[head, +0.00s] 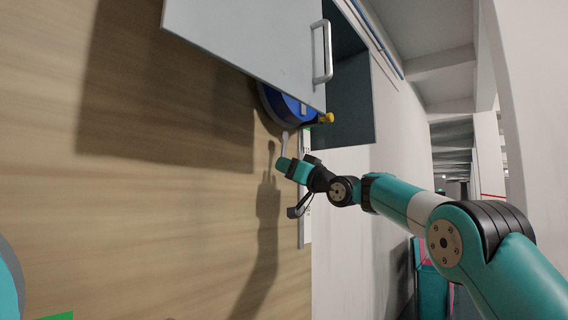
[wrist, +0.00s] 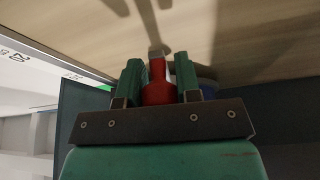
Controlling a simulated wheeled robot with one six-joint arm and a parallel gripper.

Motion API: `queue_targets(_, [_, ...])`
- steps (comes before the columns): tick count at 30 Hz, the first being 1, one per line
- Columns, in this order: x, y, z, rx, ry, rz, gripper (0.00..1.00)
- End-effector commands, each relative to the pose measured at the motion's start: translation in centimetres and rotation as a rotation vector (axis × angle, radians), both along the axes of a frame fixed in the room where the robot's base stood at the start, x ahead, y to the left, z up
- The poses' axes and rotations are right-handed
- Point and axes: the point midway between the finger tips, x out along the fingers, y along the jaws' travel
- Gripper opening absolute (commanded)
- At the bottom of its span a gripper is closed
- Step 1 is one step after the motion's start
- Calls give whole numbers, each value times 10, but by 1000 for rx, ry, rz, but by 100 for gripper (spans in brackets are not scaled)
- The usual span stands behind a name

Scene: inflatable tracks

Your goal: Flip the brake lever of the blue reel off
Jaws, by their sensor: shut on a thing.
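The blue reel (head: 284,104) shows in part in the head view, below a grey door panel that hides the rest. A yellow knob (head: 326,118) sits at its right. A sliver of blue (wrist: 207,78) shows behind the fingers in the wrist view. My gripper (wrist: 158,78) has its two green fingers on either side of a red lever-like piece (wrist: 158,88) with a grey tip, and is shut on it. Whether this piece joins the reel is hidden. In the head view my gripper (head: 284,163) is just below the reel, and the red piece cannot be made out.
The grey door (head: 250,40) with a metal handle (head: 322,52) hangs open over the reel. A dark cabinet opening (head: 347,100) lies to its right. A wood-coloured surface (head: 150,210) fills the left, with my arm's shadow on it. A pale wall (head: 345,250) runs behind my arm.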

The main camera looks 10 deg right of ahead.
Motion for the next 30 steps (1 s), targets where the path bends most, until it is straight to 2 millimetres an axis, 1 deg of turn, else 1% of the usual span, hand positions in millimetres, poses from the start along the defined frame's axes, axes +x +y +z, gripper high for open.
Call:
queue_targets(1, [3,-4,0,-21,-13,-3,0])
queue_targets(9, [8,-10,-1,-99,-77,-3,0])
queue_targets(26, [9,-12,-1,-120,-96,-5,0])
queue_targets(27, [9,-12,-1,-120,-96,-5,38])
queue_targets(29, [9,-12,-1,-120,-96,-4,52])
queue_targets(30, [9,-12,-1,-120,-96,-4,56])
